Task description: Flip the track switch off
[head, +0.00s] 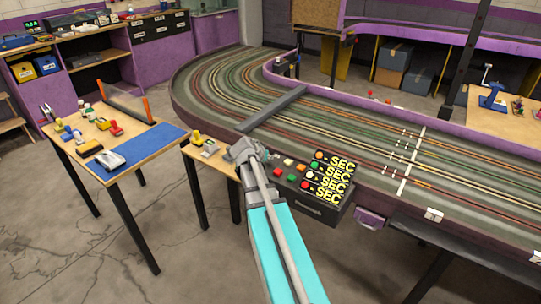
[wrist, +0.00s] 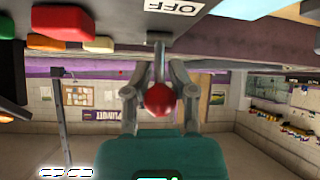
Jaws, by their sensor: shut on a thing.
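The track switch is a grey lever (wrist: 159,58) with a red ball knob (wrist: 159,98), seen in the wrist view pointing toward the camera. My gripper (wrist: 159,82) has one finger on each side of it and is shut on it. A white "OFF" label (wrist: 175,6) appears upside down at the top, just right of the lever's base. In the head view my gripper (head: 244,152) is at the left end of the black control box (head: 318,211). There the lever and label are hidden by my arm. I cannot tell the lever's exact tilt.
Coloured buttons (head: 290,178) and a yellow-lettered display (head: 329,178) are right of my gripper. The slot track (head: 330,130) lies behind. A small wooden table (head: 213,157) and a tool table (head: 140,148) stand left. Open floor (head: 150,270) lies in front.

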